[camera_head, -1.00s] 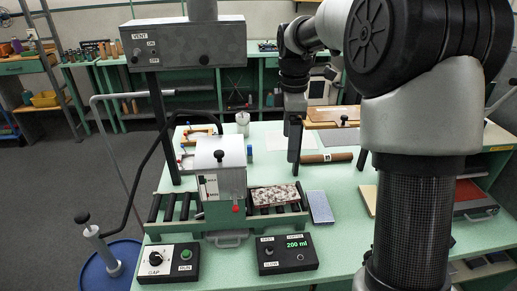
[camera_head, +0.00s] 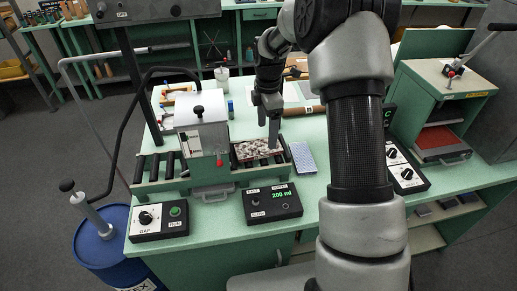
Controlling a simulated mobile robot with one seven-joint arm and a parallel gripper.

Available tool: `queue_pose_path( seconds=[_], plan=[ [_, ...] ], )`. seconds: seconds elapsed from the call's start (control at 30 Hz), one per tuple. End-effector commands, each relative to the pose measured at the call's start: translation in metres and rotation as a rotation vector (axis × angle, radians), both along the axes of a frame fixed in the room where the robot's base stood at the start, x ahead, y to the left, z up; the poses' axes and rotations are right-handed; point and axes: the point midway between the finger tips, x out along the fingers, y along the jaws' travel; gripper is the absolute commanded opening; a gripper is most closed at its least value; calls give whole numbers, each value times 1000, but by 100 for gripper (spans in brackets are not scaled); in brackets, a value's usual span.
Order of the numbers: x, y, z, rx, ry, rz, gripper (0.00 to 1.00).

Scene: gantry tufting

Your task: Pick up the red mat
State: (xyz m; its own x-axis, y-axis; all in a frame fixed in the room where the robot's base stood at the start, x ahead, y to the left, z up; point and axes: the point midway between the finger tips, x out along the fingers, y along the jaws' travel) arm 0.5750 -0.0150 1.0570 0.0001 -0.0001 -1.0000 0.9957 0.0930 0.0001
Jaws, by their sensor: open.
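A reddish mat with pale speckles (camera_head: 250,151) lies flat on the rollers to the right of the white machine housing. My gripper (camera_head: 272,143) points down at the right end of this mat and overlaps it in the picture. The gripper is open, and I see it nearly edge-on. I cannot tell whether the fingertips touch the mat or are around its edge. A plain red flat surface (camera_head: 438,139) also shows inside the green box at the right, far from my gripper.
The white machine housing (camera_head: 203,140) stands left of the mat. A blue-grey slab (camera_head: 303,158) lies just right of the rollers. Two control boxes, one showing 200 ml (camera_head: 271,205), stand at the front. A blue drum (camera_head: 110,250) is at left; a lever press (camera_head: 452,95) at right.

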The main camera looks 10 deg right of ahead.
Motion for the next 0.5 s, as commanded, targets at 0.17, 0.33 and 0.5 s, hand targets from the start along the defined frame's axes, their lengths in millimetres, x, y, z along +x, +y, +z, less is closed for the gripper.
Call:
queue_pose_path(
  seconds=[0.17, 0.33, 0.5],
  plan=[
    [-3, -1, -19, 0, 5, 0, 77],
    [-4, -2, -44, 0, 2, 0, 77],
    [-3, -2, -52, -1, -1, -1, 77]
  ],
)
